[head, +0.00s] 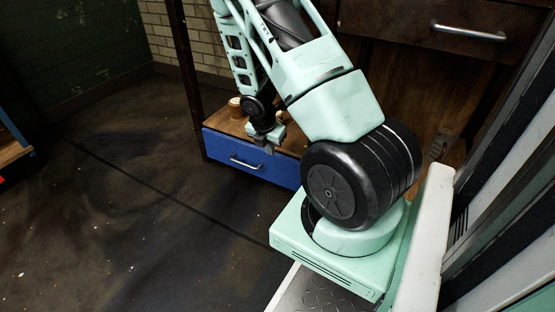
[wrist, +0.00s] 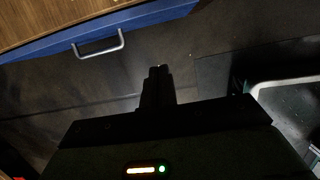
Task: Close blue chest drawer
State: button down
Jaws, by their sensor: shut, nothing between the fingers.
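The blue chest drawer (head: 222,149) sits low in a dark wooden cabinet in the head view, its blue front facing the floor area, with a silver bar handle (head: 246,162). In the wrist view the blue drawer front (wrist: 150,17) and its handle (wrist: 98,46) are at the top left. I cannot tell how far the drawer stands out. My gripper (head: 269,149) is shut and empty, in front of or above the right part of the drawer in the head view. In the wrist view its fingertips (wrist: 158,70) point toward the drawer side, apart from the handle. My arm hides the drawer's right end.
Small round brown items (head: 236,104) are on the wooden surface above the drawer. An upper drawer with a metal handle (head: 468,33) is at the top right. Another blue and wooden piece (head: 12,145) is at the left edge. The dark floor (head: 130,200) between is clear.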

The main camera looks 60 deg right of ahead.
aim_at(284, 156)
jog(key=d+f+b, duration=0.6)
jog(key=f+b, duration=0.3)
jog(key=shift+w+d+f, duration=0.15)
jog(key=shift+d+f, duration=0.15)
dwell(0.3)
jog(key=shift+d+r+p, duration=0.25)
jog(key=shift+d+p, duration=0.3)
jog(key=shift+p, duration=0.4)
jog(key=shift+d+p, duration=0.55)
jog(key=shift+p, duration=0.15)
jog(key=shift+w+d+f, duration=0.1)
jog(key=shift+d+f, duration=0.1)
jog(key=shift+d, duration=0.05)
